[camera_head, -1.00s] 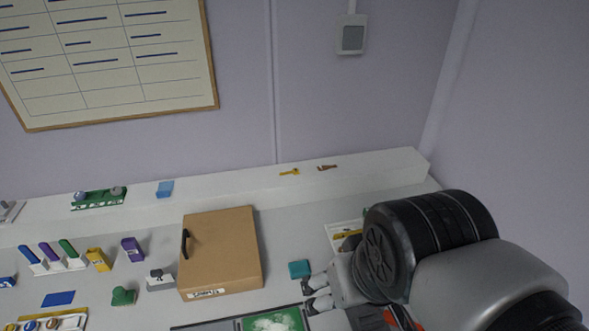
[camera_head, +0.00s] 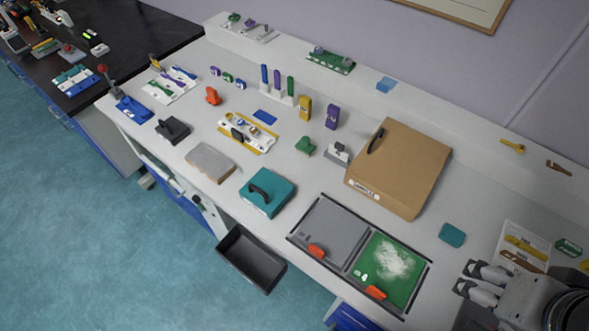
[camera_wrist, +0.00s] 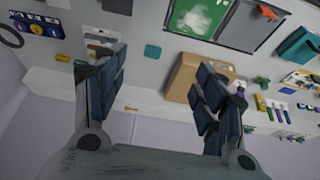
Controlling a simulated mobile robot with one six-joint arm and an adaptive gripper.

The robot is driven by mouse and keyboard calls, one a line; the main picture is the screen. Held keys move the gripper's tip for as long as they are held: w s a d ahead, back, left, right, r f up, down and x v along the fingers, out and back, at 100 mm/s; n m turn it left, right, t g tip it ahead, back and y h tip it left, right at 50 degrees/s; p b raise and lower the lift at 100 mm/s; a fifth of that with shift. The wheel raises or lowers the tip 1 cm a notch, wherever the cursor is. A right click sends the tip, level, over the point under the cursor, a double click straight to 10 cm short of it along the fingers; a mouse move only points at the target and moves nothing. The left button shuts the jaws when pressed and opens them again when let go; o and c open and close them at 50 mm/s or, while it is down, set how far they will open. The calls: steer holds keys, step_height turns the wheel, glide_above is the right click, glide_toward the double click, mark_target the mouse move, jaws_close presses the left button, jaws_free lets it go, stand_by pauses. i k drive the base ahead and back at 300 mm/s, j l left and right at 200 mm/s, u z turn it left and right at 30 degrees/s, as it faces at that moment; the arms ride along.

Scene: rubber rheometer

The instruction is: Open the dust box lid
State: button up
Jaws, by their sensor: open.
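A brown box (camera_head: 400,167) with a black handle and a white front label stands closed on the white bench; it also shows upside down in the wrist view (camera_wrist: 186,78). A teal box-like piece (camera_head: 267,194) with a black handle lies flat near the bench's front edge, and its teal side shows in the wrist view (camera_wrist: 294,45). No readable label tells me which of them is the dust box. My gripper (camera_head: 478,283) is at the lower right of the head view, right of both. Its fingers are spread with nothing between them in the wrist view (camera_wrist: 160,75).
A grey and green panel tray (camera_head: 347,262) with orange scrapers lies in front of the brown box. A black open bin (camera_head: 251,259) hangs below the front edge. Small coloured pieces crowd the left of the bench. A teal block (camera_head: 452,235) lies near my gripper.

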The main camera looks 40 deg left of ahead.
mark_target(267, 190)
steer(key=u, duration=1.9)
steer(key=i+j, duration=0.1)
steer(key=j+z, duration=0.05)
steer(key=j, duration=0.05)
